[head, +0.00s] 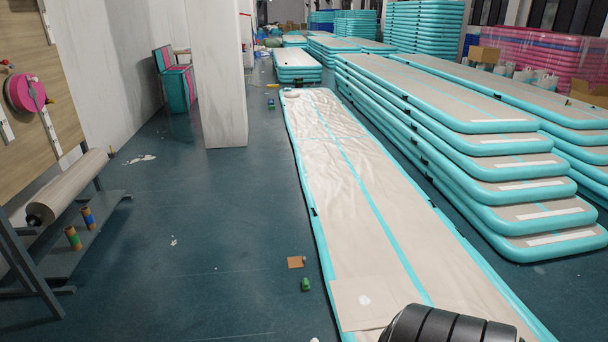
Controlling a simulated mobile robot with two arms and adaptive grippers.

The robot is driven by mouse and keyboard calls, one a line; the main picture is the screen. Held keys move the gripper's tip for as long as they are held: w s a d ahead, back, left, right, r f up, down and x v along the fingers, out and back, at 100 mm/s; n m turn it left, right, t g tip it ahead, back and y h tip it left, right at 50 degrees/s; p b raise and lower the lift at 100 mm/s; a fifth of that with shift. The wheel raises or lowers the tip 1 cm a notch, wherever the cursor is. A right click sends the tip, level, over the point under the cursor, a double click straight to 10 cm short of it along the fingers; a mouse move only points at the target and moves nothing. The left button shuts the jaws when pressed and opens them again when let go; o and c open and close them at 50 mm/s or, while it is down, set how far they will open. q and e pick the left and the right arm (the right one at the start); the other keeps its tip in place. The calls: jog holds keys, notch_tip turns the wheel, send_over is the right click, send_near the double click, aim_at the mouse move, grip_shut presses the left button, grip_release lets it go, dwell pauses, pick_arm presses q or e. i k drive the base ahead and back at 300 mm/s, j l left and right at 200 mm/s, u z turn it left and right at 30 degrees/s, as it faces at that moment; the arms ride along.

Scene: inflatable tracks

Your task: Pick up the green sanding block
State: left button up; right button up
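A small green block (305,284) lies on the dark teal floor, just left of the long flat mat. It looks like the green sanding block, but it is too small to make out its detail. Nothing touches it. Neither of my grippers is in view.
A brown flat piece (296,262) lies just beyond the green block. The long beige and teal mat (350,200) lies to the right, with tall mat stacks (480,160) beyond. A roll rack (70,188) stands left, and a white pillar (217,80) farther back. Floor between is mostly clear.

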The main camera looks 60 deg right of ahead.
aim_at(305, 283)
jog(key=i+l+z, duration=0.1)
jog(key=i+z, duration=0.2)
jog(key=i, duration=0.25)
jog(key=i+z, duration=0.25)
jog(key=i, duration=0.25)
jog(key=i+j+z, duration=0.1)
jog(key=i+z, duration=0.2)
jog(key=i, duration=0.25)
jog(key=i+j+z, duration=0.25)
jog(key=i, duration=0.3)
jog(key=i+z, duration=0.85)
jog(key=i+j+z, duration=0.15)
jog(key=z, duration=0.25)
jog(key=i+j+z, duration=0.8)
jog(key=k+l, duration=0.1)
jog(key=l, duration=0.05)
